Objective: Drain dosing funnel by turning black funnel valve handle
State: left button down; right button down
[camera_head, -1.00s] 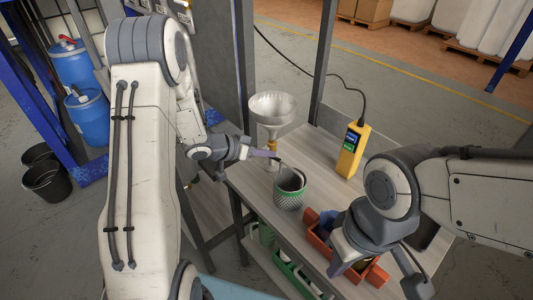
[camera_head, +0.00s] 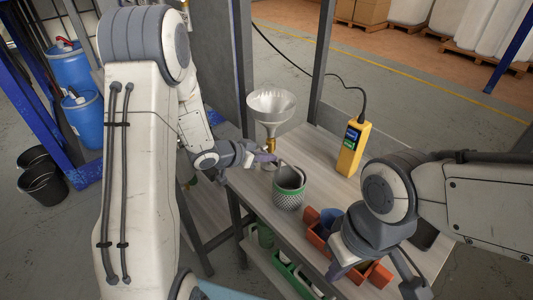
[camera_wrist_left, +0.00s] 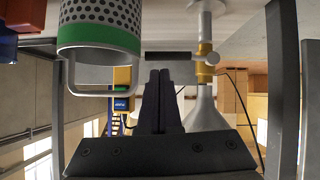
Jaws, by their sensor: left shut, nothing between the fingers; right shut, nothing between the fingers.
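The metal dosing funnel (camera_head: 270,104) stands upright at the table's back edge on a brass valve (camera_head: 270,144). In the left wrist view the picture is upside down; the funnel (camera_wrist_left: 205,110) hangs at right below its brass valve (camera_wrist_left: 206,58). The black valve handle (camera_wrist_left: 168,56) sticks out sideways from the valve. My left gripper (camera_head: 270,157) is shut and empty beside the valve; in the wrist view its fingertips (camera_wrist_left: 160,73) lie just below the handle. I cannot tell whether they touch it. My right gripper (camera_head: 338,270) is shut over the front bins.
A perforated metal cup with a green band (camera_head: 290,188) stands close by my left gripper. A yellow handheld device (camera_head: 352,148) with a black cable stands on the table (camera_head: 325,170). Orange bins (camera_head: 318,234) sit at the front, green bins (camera_head: 285,268) below. A grey post rises behind.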

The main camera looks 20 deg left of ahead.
pick_arm(q)
jog(key=d+r+p+v, duration=0.1)
jog(key=p+v, duration=0.1)
jog(key=v, duration=1)
jog(key=shift+w+r, duration=0.35)
jog(key=shift+r, duration=0.05)
